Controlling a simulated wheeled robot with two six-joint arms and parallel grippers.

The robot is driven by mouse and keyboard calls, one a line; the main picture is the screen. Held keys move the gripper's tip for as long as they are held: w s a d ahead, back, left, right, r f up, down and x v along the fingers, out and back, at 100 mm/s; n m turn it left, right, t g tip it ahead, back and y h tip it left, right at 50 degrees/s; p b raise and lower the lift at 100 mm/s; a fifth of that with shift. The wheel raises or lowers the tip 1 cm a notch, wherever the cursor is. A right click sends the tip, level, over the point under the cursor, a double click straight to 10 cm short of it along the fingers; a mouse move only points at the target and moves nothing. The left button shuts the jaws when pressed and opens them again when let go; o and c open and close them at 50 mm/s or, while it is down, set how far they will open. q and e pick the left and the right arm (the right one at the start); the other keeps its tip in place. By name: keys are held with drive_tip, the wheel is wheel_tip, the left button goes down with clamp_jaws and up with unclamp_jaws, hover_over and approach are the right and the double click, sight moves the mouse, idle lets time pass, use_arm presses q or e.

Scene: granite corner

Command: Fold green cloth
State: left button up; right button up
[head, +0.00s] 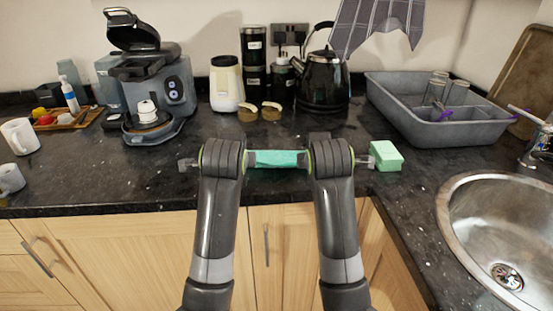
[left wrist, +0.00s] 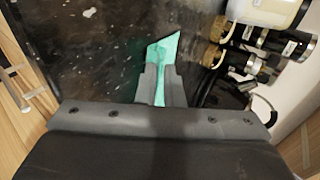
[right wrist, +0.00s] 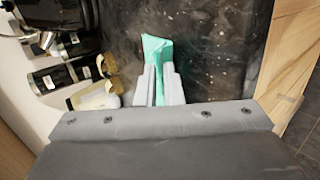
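The green cloth (head: 277,158) is a small teal strip stretched between my two grippers, above the front part of the dark worktop. My left gripper (head: 252,159) points right and is shut on the cloth's left end. My right gripper (head: 304,159) points left and is shut on its right end. In the left wrist view the cloth (left wrist: 162,52) runs between the fingers and fans out past the tips. In the right wrist view the cloth (right wrist: 156,50) does the same. Whether its lower edge touches the worktop I cannot tell.
A light green block (head: 385,156) lies right of my right arm. Behind stand a kettle (head: 322,82), two small brownish cups (head: 260,111), a cream jar (head: 227,85) and a coffee machine (head: 160,85). A grey dish tub (head: 437,115) and sink (head: 500,230) are at right.

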use_arm(q)
drive_tip(key=o, duration=0.7)
drive_tip(key=shift+c, duration=0.2)
use_arm(e)
drive_tip(key=o, duration=0.7)
drive_tip(key=shift+c, duration=0.2)
use_arm(q)
drive_tip(key=s+r, duration=0.6)
drive_tip(key=r, duration=0.3)
use_arm(e)
drive_tip(key=s+r, duration=0.6)
drive_tip(key=r, duration=0.3)
